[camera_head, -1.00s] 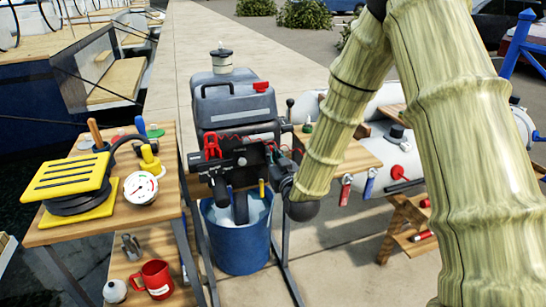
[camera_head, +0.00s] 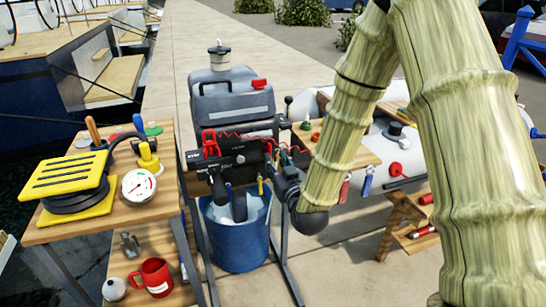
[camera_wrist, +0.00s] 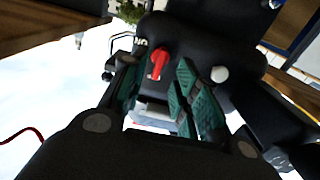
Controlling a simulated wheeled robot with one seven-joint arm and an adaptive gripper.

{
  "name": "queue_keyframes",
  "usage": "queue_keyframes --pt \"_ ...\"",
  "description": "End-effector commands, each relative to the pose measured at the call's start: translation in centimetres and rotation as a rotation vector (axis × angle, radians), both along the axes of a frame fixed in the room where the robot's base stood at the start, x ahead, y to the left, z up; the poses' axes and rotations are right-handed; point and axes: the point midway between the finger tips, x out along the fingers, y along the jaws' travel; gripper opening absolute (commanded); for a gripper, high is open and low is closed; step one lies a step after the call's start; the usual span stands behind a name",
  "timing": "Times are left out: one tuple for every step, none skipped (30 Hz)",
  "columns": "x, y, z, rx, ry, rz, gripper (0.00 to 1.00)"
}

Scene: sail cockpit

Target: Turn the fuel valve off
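In the wrist view, a red lever (camera_wrist: 159,62) sits on a dark housing (camera_wrist: 195,40) beside white lettering. It looks like the fuel valve handle, but its label is not fully readable. The outboard motor (camera_head: 232,105) stands on a stand in the head view, with red parts (camera_head: 209,142) on its dark front. My gripper (camera_wrist: 160,95) is open, its green-padded fingers apart, with the lever ahead of the gap. I see no contact with the lever. In the head view my gripper is at the right of the motor's front, hard to make out against dark parts.
A blue bucket (camera_head: 237,235) stands under the motor. A wooden table (camera_head: 165,200) at left carries a yellow pump (camera_head: 65,180) and a gauge (camera_head: 139,185). A wooden board and a grey inflatable boat (camera_head: 410,150) are at right. Red cables cross the motor's front.

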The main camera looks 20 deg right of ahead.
Motion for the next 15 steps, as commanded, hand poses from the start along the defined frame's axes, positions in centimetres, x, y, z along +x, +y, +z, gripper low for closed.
queue_keyframes --pt "-1.0 0.0 0.0 0.000 0.002 0.000 0.30" --pt "-1.6 -0.1 -0.1 0.000 0.002 0.000 0.30" --pt "-2.3 -0.1 -0.1 0.000 0.003 0.000 0.30" --pt "-2.8 -0.1 -0.1 0.000 0.002 0.000 0.30" --pt "-3.3 -0.1 -0.1 0.000 0.003 0.001 0.30" --pt "-3.9 -0.1 -0.1 0.000 0.003 0.001 0.30" --pt "-4.4 -0.1 -0.1 0.001 0.002 0.001 0.30" --pt "-4.8 -0.1 -0.1 0.001 0.002 0.001 0.30" --pt "-5.2 -0.2 -0.1 0.000 0.002 0.001 0.30" --pt "-5.5 -0.2 -0.1 0.000 0.002 0.001 0.30" --pt "-5.8 -0.2 -0.1 0.000 0.001 0.001 0.30" --pt "-6.2 -0.2 -0.1 0.000 0.001 0.001 0.30" --pt "-6.3 -0.2 0.0 0.000 0.001 0.001 0.30" --pt "-6.5 -0.2 0.0 0.000 0.001 0.001 0.30" --pt "-6.7 -0.2 0.0 0.000 0.001 0.001 0.30"
